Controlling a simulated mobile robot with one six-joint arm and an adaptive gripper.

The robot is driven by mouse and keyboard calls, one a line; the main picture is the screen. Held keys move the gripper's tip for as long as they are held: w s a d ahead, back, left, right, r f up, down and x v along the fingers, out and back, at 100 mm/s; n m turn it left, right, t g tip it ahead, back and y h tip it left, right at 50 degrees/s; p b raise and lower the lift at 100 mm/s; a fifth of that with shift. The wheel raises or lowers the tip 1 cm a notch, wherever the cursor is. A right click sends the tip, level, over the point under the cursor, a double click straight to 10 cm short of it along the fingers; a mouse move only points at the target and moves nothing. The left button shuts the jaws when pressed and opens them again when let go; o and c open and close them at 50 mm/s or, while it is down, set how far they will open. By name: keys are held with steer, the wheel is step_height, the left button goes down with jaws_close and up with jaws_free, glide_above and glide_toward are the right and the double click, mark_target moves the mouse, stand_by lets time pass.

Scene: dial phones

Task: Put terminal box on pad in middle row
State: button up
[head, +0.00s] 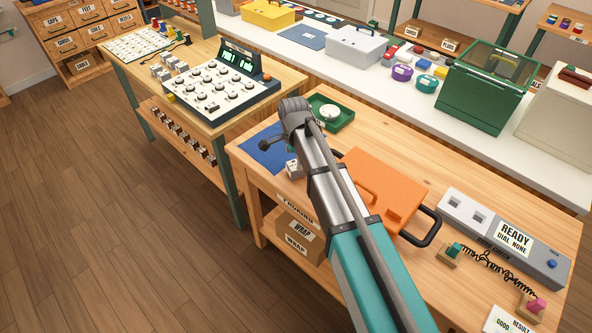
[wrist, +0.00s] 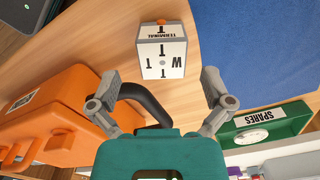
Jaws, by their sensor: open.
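The terminal box (wrist: 162,50) is a small white box with black T marks, a W, a TERMINAL label and an orange knob. It stands on the wooden bench beside the blue mat. In the head view a white box (head: 293,169) shows beside my arm, partly covered. My gripper (wrist: 158,92) is open and empty, its fingers spread wide with the terminal box beyond the fingertips, apart from them. In the head view my gripper (head: 292,124) hangs over the bench by the blue mat (head: 258,150). I cannot tell which surface is the middle-row pad.
An orange case (head: 383,188) with a dark handle lies right of my arm. A green SPARES tray (head: 340,122) is behind my gripper. A grey READY tester (head: 517,240) and coiled cord are at right. A dial panel (head: 217,87) and white grid sheet (head: 135,43) are on the left bench.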

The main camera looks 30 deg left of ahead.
mark_target(295, 165)
steer(key=shift+f, duration=0.1)
steer(key=shift+w+d+f+b, duration=0.1)
steer(key=shift+w+f+b, duration=0.05)
steer(key=shift+f+b, duration=1.15)
steer(key=shift+w+f+b, duration=0.1)
steer(key=shift+f+b, duration=1.15)
steer(key=shift+b, duration=0.05)
steer(key=c, duration=1.2)
steer(key=shift+r, duration=0.2)
step_height(295, 165, up, 3)
steer(key=p, duration=0.3)
steer(key=shift+f, duration=0.15)
steer(key=s+d+r+p, duration=0.2)
steer(key=s+r+p, duration=0.1)
steer(key=s, duration=0.1)
steer(key=s+d+r+p, duration=0.2)
steer(key=s+r+p, duration=0.1)
steer(key=s, duration=0.1)
steer(key=s+d+r+p, duration=0.2)
steer(key=s+r+p, duration=0.2)
steer(key=shift+s+d, duration=0.15)
steer(key=shift+d, duration=0.25)
